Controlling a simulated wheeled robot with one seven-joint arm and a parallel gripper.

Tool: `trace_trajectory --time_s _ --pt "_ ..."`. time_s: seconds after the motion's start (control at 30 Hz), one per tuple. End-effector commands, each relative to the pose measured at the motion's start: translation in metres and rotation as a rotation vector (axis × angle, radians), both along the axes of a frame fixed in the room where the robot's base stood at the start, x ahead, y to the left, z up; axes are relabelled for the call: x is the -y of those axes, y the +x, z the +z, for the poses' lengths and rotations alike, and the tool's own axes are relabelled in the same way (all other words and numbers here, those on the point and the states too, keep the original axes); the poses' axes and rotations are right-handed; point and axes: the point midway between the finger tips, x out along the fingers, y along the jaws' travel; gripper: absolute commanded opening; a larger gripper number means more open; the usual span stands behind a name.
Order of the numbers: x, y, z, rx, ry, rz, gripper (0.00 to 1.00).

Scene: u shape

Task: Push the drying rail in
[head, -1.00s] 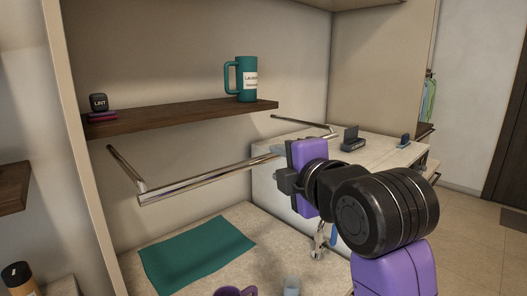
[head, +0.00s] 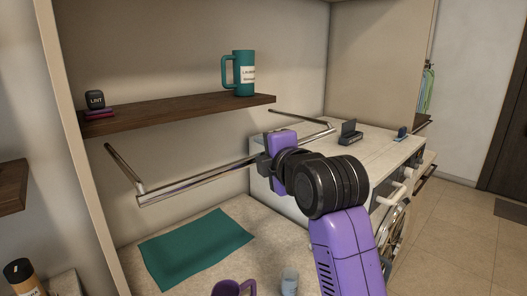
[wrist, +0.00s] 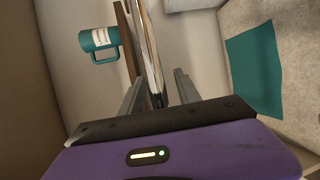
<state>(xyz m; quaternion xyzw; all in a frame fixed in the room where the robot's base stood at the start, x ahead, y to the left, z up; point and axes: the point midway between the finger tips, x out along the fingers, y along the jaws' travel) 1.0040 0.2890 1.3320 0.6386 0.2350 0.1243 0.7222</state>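The drying rail (head: 190,184) is a chrome bar with two side arms running back to the alcove wall. It stands out from the wall below the brown shelf. In the head view, my gripper (head: 258,166) is at the bar, right of its middle; my own wrist hides its fingers and part of the bar. In the wrist view, the two grey fingers of my gripper (wrist: 160,80) are spread apart, with the rail (wrist: 150,50) running between them. Whether either finger touches the bar cannot be told.
A brown shelf (head: 180,112) above the rail holds a teal mug (head: 243,75) and a small dark lint box (head: 95,99). Below lie a teal cloth (head: 197,247), a purple mug (head: 232,288) and a pale cup (head: 289,281). A white cabinet (head: 345,155) stands at right.

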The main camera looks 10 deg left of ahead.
Motion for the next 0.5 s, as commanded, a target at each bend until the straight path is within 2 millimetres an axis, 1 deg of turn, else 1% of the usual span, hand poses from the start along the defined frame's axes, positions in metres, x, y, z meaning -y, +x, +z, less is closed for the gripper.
trace_trajectory --time_s 0.03,0.23,0.5 --pt "0.0000 -0.0001 0.0001 0.000 0.000 0.000 0.40" --pt "0.0001 -0.0002 0.0002 0.000 0.000 0.000 0.00" --pt "0.0002 -0.0003 -0.0001 -0.001 0.000 0.000 0.00"
